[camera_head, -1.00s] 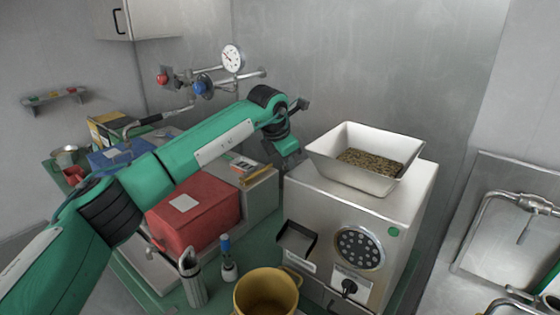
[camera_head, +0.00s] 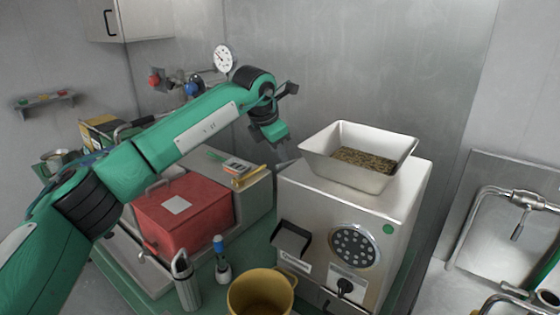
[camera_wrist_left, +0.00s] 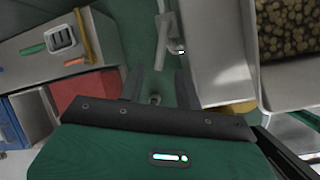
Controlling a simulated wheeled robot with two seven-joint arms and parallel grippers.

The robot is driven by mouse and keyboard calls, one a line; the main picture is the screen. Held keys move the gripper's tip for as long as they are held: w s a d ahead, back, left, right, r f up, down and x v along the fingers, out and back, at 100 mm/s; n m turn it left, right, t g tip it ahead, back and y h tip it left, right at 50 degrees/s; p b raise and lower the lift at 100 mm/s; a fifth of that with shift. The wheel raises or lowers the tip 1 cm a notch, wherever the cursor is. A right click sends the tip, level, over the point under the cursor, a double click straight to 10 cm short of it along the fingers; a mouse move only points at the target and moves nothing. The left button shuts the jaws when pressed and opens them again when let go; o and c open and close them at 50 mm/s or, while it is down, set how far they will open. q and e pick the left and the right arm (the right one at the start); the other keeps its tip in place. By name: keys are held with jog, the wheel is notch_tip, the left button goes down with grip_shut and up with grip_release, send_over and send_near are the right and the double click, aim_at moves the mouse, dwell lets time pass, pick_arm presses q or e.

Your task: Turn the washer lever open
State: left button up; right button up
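My left gripper (camera_head: 283,152) hangs fingers down between the red box and the grinder, near the back wall. In the left wrist view its two fingers (camera_wrist_left: 160,82) are apart with nothing between their tips. A slim grey lever-like part (camera_wrist_left: 163,38) shows just beyond the fingertips in that view, apart from them; I cannot tell whether it is the washer lever. In the head view this part is not clearly visible, and no lever is clearly identifiable as the washer's. My right gripper is in neither view.
The steel grinder (camera_head: 310,205) with its bean hopper (camera_head: 318,148) stands right of the gripper. The red box (camera_head: 205,215) is to its left. A gauge (camera_head: 222,57) with pipes is on the back wall. A yellow pot (camera_head: 245,295) stands in front. A steel tap (camera_head: 520,198) is at right.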

pick_arm(q)
jog(key=b+v, duration=0.2)
jog(key=v, duration=0.7)
jog(key=shift+s+r, duration=0.2)
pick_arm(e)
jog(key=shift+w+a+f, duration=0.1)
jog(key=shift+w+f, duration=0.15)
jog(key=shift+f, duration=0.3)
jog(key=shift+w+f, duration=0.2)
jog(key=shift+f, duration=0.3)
pick_arm(q)
jog(key=shift+a, duration=0.15)
